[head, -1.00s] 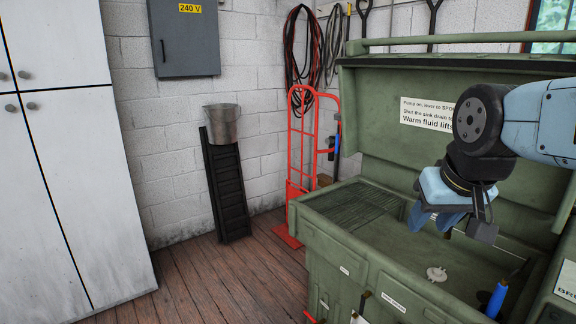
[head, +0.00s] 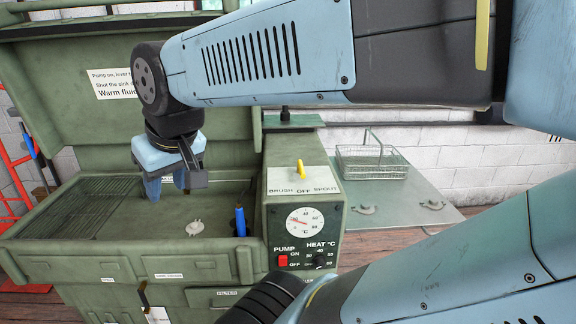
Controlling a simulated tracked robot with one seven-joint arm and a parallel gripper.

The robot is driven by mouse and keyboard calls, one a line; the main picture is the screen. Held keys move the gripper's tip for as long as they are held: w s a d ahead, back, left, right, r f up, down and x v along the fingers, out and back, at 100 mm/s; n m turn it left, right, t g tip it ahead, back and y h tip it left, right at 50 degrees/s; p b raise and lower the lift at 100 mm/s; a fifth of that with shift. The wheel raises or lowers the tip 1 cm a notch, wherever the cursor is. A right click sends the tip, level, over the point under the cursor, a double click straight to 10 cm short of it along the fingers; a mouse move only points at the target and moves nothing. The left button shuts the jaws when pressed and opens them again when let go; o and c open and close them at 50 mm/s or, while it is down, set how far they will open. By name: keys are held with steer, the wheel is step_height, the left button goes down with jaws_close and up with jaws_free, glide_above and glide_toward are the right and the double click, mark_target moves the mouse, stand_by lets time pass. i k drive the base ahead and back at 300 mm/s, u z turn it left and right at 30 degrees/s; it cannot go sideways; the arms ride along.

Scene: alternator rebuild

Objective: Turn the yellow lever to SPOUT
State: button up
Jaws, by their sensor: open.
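The small yellow lever (head: 300,168) stands on top of the green control box (head: 280,215), just behind a white plate marked BRUSH, OFF and SPOUT. It is at the middle, in line with OFF, with SPOUT to its right. My gripper (head: 166,188) hangs over the green wash basin, left of the control box and well apart from the lever. Its blue fingers point down, open, with nothing seen between them.
The box front has a dial (head: 305,221), a red pump switch (head: 283,261) and a black heat knob (head: 320,261). A blue-handled tool (head: 240,221) and a metal part (head: 194,228) are in the basin. A wire basket (head: 372,163) stands on the side table (head: 448,188).

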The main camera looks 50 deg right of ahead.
mark_target(300, 170)
steer(key=z, duration=1.55)
steer(key=k, duration=0.85)
steer(key=i, duration=0.85)
steer(key=z, duration=0.05)
